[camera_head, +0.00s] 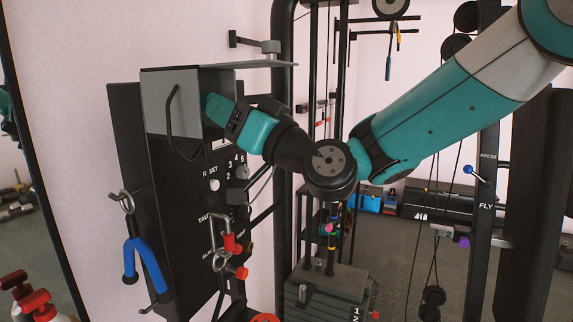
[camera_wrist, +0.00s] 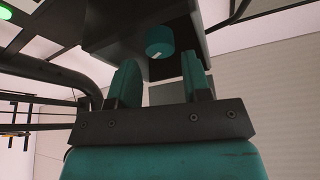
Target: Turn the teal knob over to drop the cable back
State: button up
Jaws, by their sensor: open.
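The teal knob (camera_wrist: 159,42) shows in the wrist view as a short teal cylinder with a small white mark, under a dark housing. My gripper (camera_wrist: 162,78) has its two teal fingers apart, one to each side below the knob in the picture. I see nothing between the fingers, and the knob appears beyond their tips. In the head view my gripper (camera_head: 213,108) reaches under the grey hood of the dark panel box (camera_head: 130,150). The knob is hidden there. I cannot make out which cable belongs to the knob.
A bent handle bar (camera_head: 172,125) hangs at the box's front. Below are a blue hanging handle (camera_head: 147,262) and a carabiner with red parts (camera_head: 229,240). A weight stack (camera_head: 325,290) and black uprights stand behind my arm. Thin cables hang at right.

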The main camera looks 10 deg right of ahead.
jog(key=b+v, duration=0.8)
jog(key=v, duration=0.5)
jog(key=shift+s, duration=0.15)
